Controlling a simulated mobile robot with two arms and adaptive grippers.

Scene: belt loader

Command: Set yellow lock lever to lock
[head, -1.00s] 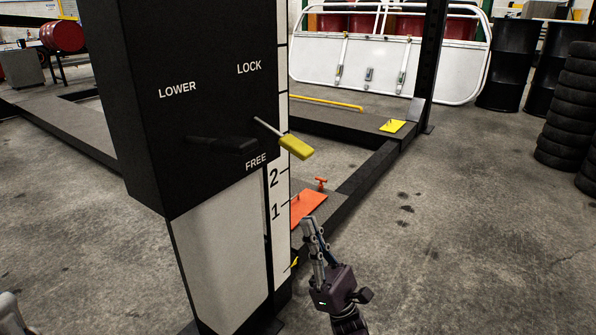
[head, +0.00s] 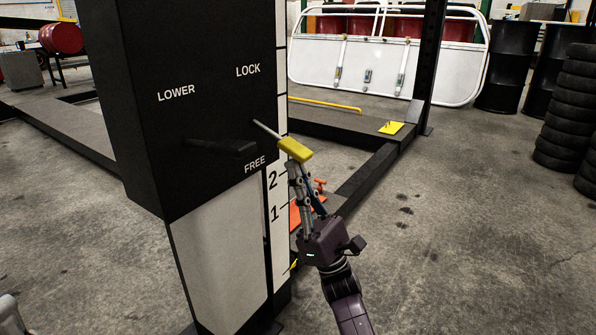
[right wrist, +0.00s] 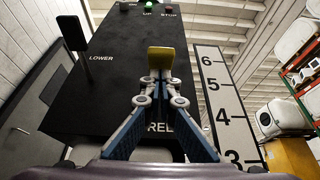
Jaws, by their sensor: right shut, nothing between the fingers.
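The yellow lock lever (head: 294,150) has a thin metal rod and a yellow grip. It sticks out of the black control box (head: 200,60), sloping down to the right, between the LOCK and FREE labels. My right gripper (head: 297,170) is shut and empty, pointing up with its fingertips just under the yellow grip. In the right wrist view the grip (right wrist: 160,57) shows just past the closed fingertips (right wrist: 160,78); I cannot tell whether they touch.
A black lever (head: 222,146) beside the LOWER label sticks out left of the yellow one. The white numbered scale (head: 276,205) runs down the post. Behind are the dark lift runway, an orange plate (head: 296,216) and a yellow plate (head: 391,128). Floor to the right is open.

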